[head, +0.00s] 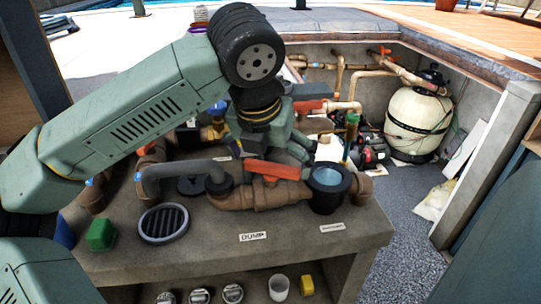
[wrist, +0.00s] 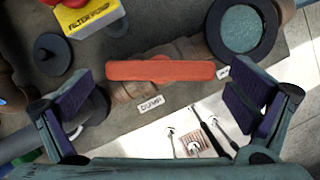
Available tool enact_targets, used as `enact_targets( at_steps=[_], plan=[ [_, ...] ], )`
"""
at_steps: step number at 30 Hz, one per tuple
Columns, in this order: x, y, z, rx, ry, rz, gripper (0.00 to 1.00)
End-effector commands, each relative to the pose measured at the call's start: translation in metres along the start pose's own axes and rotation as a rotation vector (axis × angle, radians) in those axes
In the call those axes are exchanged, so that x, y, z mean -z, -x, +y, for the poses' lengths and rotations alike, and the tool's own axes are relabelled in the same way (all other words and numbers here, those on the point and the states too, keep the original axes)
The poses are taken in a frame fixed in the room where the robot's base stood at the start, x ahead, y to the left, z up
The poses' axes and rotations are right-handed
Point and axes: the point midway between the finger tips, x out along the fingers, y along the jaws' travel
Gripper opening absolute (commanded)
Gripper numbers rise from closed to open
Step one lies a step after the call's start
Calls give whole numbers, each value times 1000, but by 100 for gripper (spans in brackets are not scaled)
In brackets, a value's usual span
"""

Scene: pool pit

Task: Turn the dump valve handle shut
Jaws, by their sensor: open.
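The dump valve handle (head: 277,169) is a flat orange-red bar on a brown pipe valve, behind the DUMP label (head: 253,237). In the wrist view the handle (wrist: 160,70) lies left to right, roughly in line with its pipe. The DUMP label (wrist: 152,103) shows just below it. My gripper (wrist: 157,98) is open and empty, with its two dark pads spread wide to either side and below the handle in the picture. In the head view my gripper hangs above and behind the handle and hides part of the pipework. I see no contact with the handle.
A dark round pot with a blue-tinted lid (head: 328,178) stands right of the handle. A grey bent pipe (head: 175,172), a round grate (head: 164,223) and a green block (head: 101,235) are left. A yellow FILTER PUMP tag (wrist: 88,16) shows. The bench front (head: 300,237) is mostly clear.

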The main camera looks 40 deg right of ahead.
Motion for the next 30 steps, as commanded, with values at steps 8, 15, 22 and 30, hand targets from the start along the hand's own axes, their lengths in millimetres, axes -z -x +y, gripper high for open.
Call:
enact_targets(
  at_steps=[8, 15, 22, 30],
  plan=[
    [0, -8, -1, 1, -1, -1, 100],
    [0, -8, -1, 1, -1, -1, 92],
    [0, -8, -1, 1, -1, -1, 77],
    [0, -8, -1, 2, -1, -1, 64]
  ],
)
